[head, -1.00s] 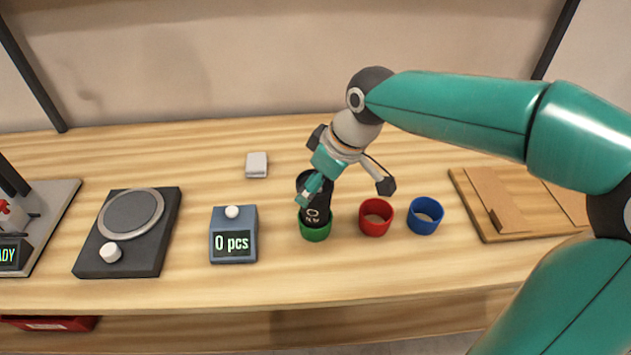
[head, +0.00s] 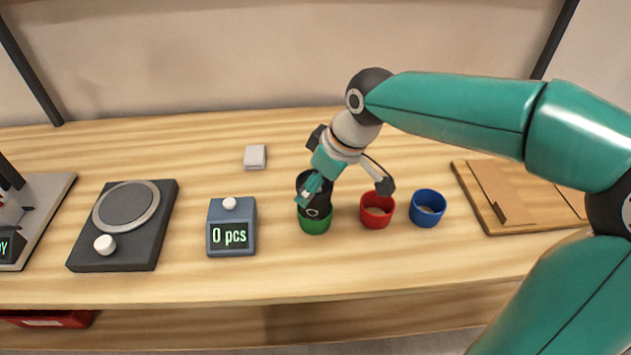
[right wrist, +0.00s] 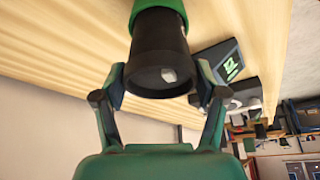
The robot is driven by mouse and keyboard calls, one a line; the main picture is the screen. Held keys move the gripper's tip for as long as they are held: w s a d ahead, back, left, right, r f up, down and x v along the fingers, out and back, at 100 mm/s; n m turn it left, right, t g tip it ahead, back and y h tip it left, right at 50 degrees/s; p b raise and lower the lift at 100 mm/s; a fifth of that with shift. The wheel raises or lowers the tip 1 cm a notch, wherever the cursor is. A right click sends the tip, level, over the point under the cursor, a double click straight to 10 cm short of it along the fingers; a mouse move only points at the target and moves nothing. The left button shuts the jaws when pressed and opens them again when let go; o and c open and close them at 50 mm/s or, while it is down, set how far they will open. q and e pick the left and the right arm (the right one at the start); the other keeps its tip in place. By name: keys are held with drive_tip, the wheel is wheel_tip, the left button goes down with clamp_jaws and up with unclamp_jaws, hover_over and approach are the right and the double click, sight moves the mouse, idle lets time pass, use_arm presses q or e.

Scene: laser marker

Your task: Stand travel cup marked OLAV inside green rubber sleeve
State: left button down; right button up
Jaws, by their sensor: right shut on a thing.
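The black travel cup (head: 315,204) stands in the green rubber sleeve (head: 315,225) in the head view, its lower part hidden by the sleeve wall. Light lettering on the cup is only partly visible and I cannot read the full name now. My right gripper (head: 312,187) is at the cup's upper part, its fingers on either side. In the right wrist view the fingers (right wrist: 160,84) flank the rim of the black cup (right wrist: 160,50), with the green sleeve (right wrist: 172,8) beyond it. My left gripper is not in view.
A red sleeve (head: 377,220) and a blue sleeve (head: 427,219) stand to the right. A counter (head: 231,247) reading "0 pcs" is left of the green sleeve. A wooden board (head: 490,225) lies farther right. The table behind the sleeves is mostly clear.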

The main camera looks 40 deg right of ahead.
drive_tip(key=shift+f, duration=0.15)
drive_tip(key=o, duration=0.8)
drive_tip(key=shift+r, duration=0.2)
drive_tip(key=shift+r+p, duration=3.3)
drive_tip(key=shift+r, duration=0.55)
